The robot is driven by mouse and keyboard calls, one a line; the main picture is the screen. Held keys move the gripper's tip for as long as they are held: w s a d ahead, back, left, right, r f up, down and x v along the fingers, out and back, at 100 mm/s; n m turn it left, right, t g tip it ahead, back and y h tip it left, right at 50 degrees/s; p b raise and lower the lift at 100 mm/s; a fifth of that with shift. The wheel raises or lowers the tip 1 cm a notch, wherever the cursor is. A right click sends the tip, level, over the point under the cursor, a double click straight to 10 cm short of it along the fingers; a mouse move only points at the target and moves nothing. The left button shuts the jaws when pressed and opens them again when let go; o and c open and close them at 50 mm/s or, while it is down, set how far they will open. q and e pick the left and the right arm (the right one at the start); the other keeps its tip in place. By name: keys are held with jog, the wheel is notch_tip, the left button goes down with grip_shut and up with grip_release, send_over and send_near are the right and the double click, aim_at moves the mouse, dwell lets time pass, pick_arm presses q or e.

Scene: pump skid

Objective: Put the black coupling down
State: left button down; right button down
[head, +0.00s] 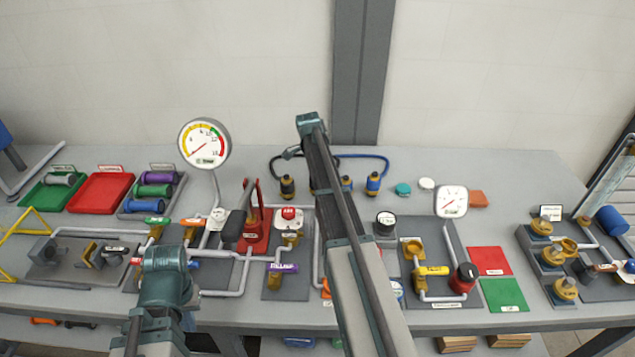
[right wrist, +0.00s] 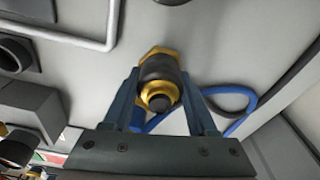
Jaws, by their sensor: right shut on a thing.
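The black coupling (right wrist: 158,70), a dark band with brass ends, sits between the fingers of my right gripper (right wrist: 163,105) in the right wrist view. The gripper is shut on it. My left gripper (head: 166,262) is low on the left in the head view, in front of the pipework. Its fingertips are not clear.
A black-and-brass fitting (head: 287,187) stands left of my right arm, a blue fitting (head: 373,183) right of it. A blue hose (right wrist: 245,92) loops beside the held coupling. Gauges and pipework crowd the bench. Red (head: 489,261) and green (head: 503,294) mats look empty.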

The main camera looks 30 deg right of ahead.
jog(key=shift+c, duration=1)
grip_release()
jog(key=shift+f, duration=0.1)
notch_tip(320, 180, up, 12)
jog(key=a+p, duration=0.1)
jog(key=p, duration=1.1)
jog(key=shift+w+a, duration=0.2)
jog(key=shift+w, duration=0.05)
